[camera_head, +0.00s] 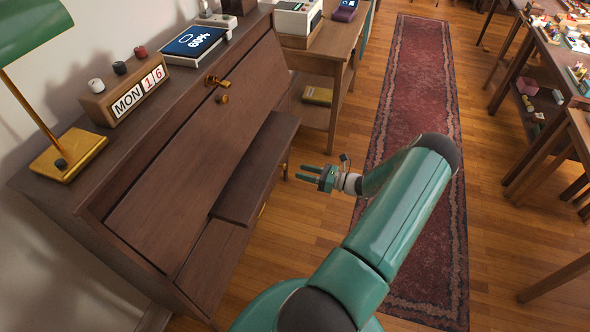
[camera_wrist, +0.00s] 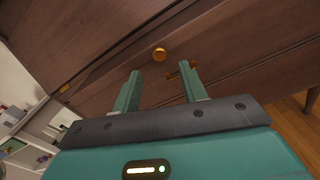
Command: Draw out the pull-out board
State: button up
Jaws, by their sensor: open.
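A dark wooden writing desk (camera_head: 175,185) with a slanted front stands at the left in the head view. A narrow dark board-like part (camera_head: 255,172) juts out low from its front; I take this to be the pull-out board, but cannot be sure. My gripper (camera_head: 308,173) is open and empty, a short way to the right of it, with fingers pointing at the desk. In the wrist view my gripper (camera_wrist: 160,72) faces the wooden front. A brass handle (camera_wrist: 180,71) is partly hidden by the right finger.
A lighter wooden table (camera_head: 335,60) adjoins the desk. A red runner rug (camera_head: 415,75) lies on clear floor. Cluttered tables (camera_head: 550,60) are at the right.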

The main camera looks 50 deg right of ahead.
jog(key=v, duration=0.8)
jog(key=shift+s, duration=0.35)
jog(key=shift+d+r, duration=0.1)
jog(key=w+a+r+n+g+y, duration=0.1)
jog(key=w+a+r+n+g, duration=0.6)
jog(key=a+r+n, duration=0.3)
jog(key=w+a+r+n+g+y, duration=0.1)
jog(key=w+a+r+n+g, duration=0.6)
jog(key=a+r, duration=0.45)
jog(key=s+a+r+n+t+h, duration=0.1)
jog(key=s+a+r+n+h, duration=0.3)
jog(key=a, duration=0.8)
jog(key=s+a+r+n+t+h, duration=0.1)
jog(key=s+a+r+n+h, duration=0.3)
jog(key=s+a+r+n, duration=0.4)
jog(key=a+r+n, duration=0.4)
jog(key=n, duration=0.2)
jog(key=shift+r+n+t, duration=0.3)
jog(key=shift+r+n, duration=0.1)
